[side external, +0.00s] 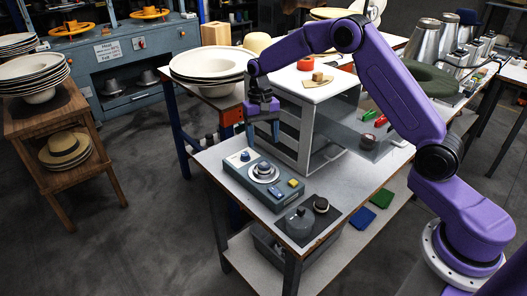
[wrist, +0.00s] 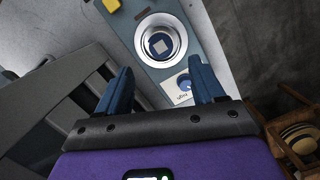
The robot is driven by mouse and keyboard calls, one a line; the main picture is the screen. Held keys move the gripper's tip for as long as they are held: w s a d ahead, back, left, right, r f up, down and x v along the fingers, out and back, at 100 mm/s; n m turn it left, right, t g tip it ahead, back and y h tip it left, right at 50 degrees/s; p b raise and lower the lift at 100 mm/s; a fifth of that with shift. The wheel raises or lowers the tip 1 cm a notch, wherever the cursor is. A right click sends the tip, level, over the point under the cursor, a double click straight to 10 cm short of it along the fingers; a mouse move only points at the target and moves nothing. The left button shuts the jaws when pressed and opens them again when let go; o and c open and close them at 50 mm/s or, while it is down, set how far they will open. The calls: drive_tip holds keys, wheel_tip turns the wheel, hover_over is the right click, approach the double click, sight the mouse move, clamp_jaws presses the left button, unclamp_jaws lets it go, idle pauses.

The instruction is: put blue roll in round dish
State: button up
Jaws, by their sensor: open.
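A round metal dish (side external: 264,170) is set in the middle of a grey-blue panel box (side external: 247,177) on the table. It also shows in the wrist view (wrist: 160,23), with a small blue-grey piece (wrist: 160,43) inside it. A small blue piece (side external: 274,191) lies on the panel's front part, outside the dish. I cannot tell for sure which of these is the blue roll. My gripper (side external: 263,135) is open and empty above the panel's far left end. In the wrist view its blue fingers (wrist: 160,88) are apart, with the dish beyond them.
A blue knob (side external: 244,155) and a yellow block (side external: 293,183) are also on the panel. A white-topped shelf unit (side external: 318,90) stands close behind. A grey pot (side external: 299,222) and a dark round piece (side external: 321,204) sit on a dark mat near the table's front edge.

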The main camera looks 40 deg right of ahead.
drive_tip(key=shift+r, duration=2.3)
drive_tip(key=s+a+r+n, duration=0.3)
drive_tip(key=s+a+n, duration=0.1)
drive_tip(key=s, duration=0.4)
drive_tip(key=s+a+r+n, duration=0.3)
drive_tip(key=s+a+n, duration=0.1)
drive_tip(key=s, duration=0.5)
drive_tip(key=s+d+n+t, duration=0.1)
drive_tip(key=s+d+n, duration=0.2)
drive_tip(key=s, duration=0.8)
drive_tip(key=s+d+f+n, duration=0.1)
drive_tip(key=s+d+n, duration=0.2)
drive_tip(key=s+n, duration=0.3)
drive_tip(key=s, duration=0.5)
drive_tip(key=shift+s+d+f+t, duration=0.2)
drive_tip(key=shift+d+f+t, duration=0.1)
drive_tip(key=shift+d+t, duration=0.1)
